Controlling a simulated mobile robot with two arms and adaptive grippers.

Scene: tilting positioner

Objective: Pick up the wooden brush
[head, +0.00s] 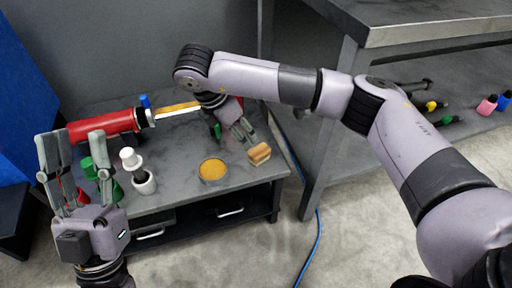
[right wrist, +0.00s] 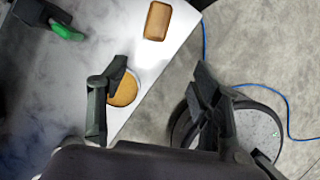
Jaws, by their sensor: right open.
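The wooden brush (head: 259,153), a small tan block, lies near the right edge of the low grey table. It also shows at the top of the right wrist view (right wrist: 157,21), near the tabletop's edge. My right gripper (head: 240,134) is close beside the brush in the head view, on its upper left. In the right wrist view my right gripper (right wrist: 157,76) has its fingers wide apart with nothing between them, and the brush lies beyond the fingertips. My left gripper (head: 72,150) is open and empty at the table's left side, away from the brush.
On the low table (head: 240,189) stand a round tin with an orange-tan top (head: 213,171), a white-capped bottle (head: 131,160) and a red cylinder (head: 100,125). A green item (right wrist: 67,31) lies farther left. A taller bench (head: 400,25) stands right; a blue cable (head: 318,235) crosses the floor.

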